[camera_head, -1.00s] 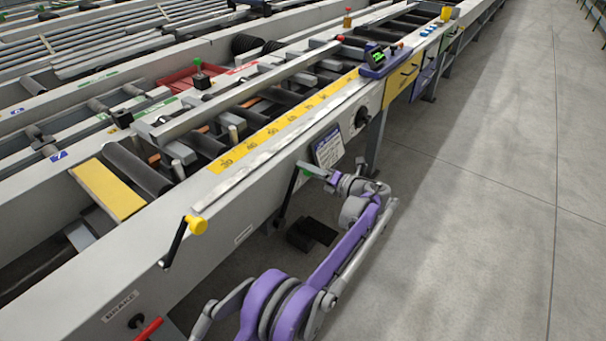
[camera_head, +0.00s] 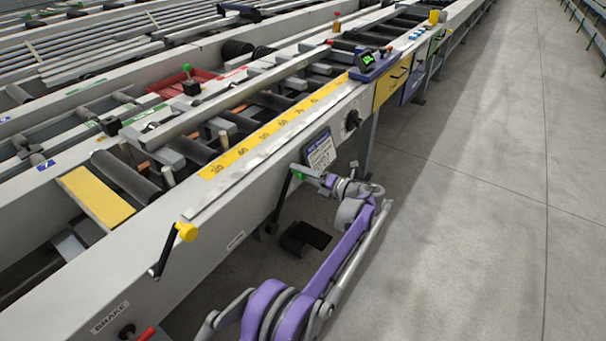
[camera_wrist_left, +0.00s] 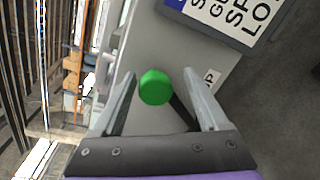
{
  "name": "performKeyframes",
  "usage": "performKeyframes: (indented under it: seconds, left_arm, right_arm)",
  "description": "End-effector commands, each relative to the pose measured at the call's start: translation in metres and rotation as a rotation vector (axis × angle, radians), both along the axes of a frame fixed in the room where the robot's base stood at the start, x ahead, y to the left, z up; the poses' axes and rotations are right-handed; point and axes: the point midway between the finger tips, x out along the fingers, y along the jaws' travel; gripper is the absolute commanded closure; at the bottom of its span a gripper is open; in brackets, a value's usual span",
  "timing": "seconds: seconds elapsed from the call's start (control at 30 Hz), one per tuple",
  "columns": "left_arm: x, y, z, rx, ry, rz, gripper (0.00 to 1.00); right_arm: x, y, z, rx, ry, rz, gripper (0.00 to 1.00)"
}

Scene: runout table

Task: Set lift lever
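The lift lever is a black rod (camera_head: 281,202) with a green knob (camera_wrist_left: 154,87), on the side of the grey table frame (camera_head: 225,215). It leans with its knob end up, below a printed sign. My left gripper (camera_head: 310,173) is at the knob end. In the left wrist view, the open fingers (camera_wrist_left: 165,98) stand on either side of the knob, with gaps on both sides. The gripper partly hides the knob in the head view. A small white plate (camera_wrist_left: 212,77) near the lever is partly covered, with a letter P showing. My right gripper is not in view.
The printed sign (camera_head: 320,153) and a black dial (camera_head: 352,121) are on the frame beyond the lever. A crank with a yellow knob (camera_head: 187,232) and a red brake handle (camera_head: 147,334) are nearer. A black pedal (camera_head: 305,237) is below. The floor (camera_head: 460,220) at right is clear.

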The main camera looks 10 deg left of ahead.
Motion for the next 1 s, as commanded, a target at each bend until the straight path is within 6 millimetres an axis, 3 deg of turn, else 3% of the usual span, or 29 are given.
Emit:
performKeyframes:
  seconds: [0.27, 0.7, 1.0]
  left_arm:
    - [-0.002, -0.006, 0.002, 0.001, -0.001, 0.000, 0.24]
    - [-0.032, -0.080, 0.010, 0.000, -0.001, -0.002, 0.24]
    - [-0.041, -0.100, 0.012, 0.001, 0.000, 0.000, 0.24]
  right_arm:
    - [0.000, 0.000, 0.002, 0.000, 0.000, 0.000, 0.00]
    - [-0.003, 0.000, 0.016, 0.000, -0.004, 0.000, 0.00]
    - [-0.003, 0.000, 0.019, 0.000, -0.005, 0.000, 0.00]
